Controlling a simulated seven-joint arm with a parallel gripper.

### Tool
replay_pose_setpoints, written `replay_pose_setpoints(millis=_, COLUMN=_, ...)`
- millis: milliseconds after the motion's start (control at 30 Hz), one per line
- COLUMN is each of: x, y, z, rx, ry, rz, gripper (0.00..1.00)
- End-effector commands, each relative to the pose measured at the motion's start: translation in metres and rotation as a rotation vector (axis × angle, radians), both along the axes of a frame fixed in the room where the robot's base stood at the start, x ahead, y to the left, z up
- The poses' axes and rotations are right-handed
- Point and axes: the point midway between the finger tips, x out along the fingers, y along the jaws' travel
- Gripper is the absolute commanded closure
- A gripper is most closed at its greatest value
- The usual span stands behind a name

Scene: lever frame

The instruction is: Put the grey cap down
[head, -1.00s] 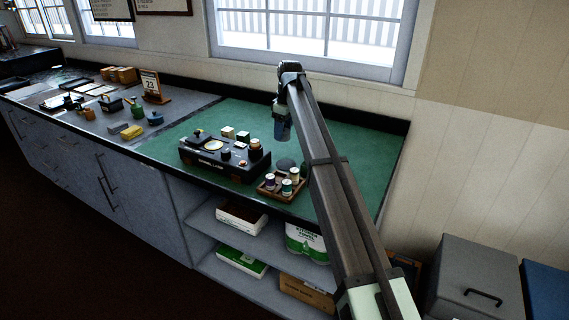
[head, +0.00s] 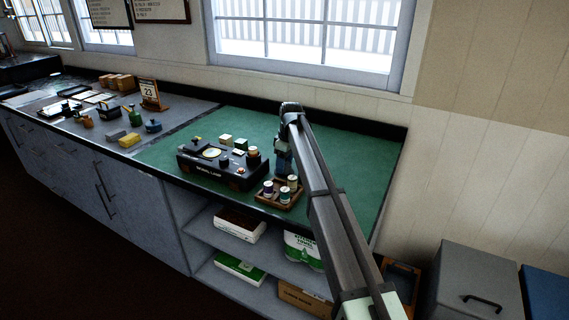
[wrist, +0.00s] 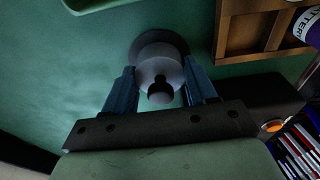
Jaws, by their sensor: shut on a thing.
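The grey cap (wrist: 158,68) is a pale round piece with a black knob, between the two blue fingers of my gripper (wrist: 160,76) in the wrist view. My gripper is shut on it. A dark round area shows around the cap's far side, over the green mat (wrist: 65,75). I cannot tell whether the cap touches the mat. In the head view my gripper (head: 284,171) is low over the mat, just behind the small wooden tray (head: 268,199). The cap is hidden there by the gripper and arm.
The tray, also in the wrist view (wrist: 232,35), holds several small jars (head: 292,182) close to my gripper. A black device (head: 222,173) with knobs stands to the left. The mat (head: 355,150) is clear to the right of my arm. The bench's front edge is near.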

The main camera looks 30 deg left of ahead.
Motion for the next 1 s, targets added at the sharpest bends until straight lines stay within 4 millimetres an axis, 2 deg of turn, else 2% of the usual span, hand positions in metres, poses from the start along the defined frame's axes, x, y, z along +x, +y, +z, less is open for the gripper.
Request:
replay_pose_setpoints(millis=400, x=0.0, y=0.0, z=-0.0045, rx=0.0, ry=0.0, rz=0.0, gripper=0.72)
replay_pose_setpoints(millis=433, x=0.0001, y=0.0001, z=-0.0041, rx=0.0, ry=0.0, rz=0.0, gripper=0.41)
replay_pose_setpoints(millis=600, x=0.0001, y=0.0001, z=-0.0038, rx=0.0, ry=0.0, rz=0.0, gripper=0.24)
replay_pose_setpoints(millis=700, x=0.0001, y=0.0002, z=-0.0038, rx=0.0, ry=0.0, rz=0.0, gripper=0.18)
replay_pose_setpoints(millis=1000, x=0.0003, y=0.0003, z=0.0007, rx=0.001, ry=-0.001, rz=0.0, gripper=0.18)
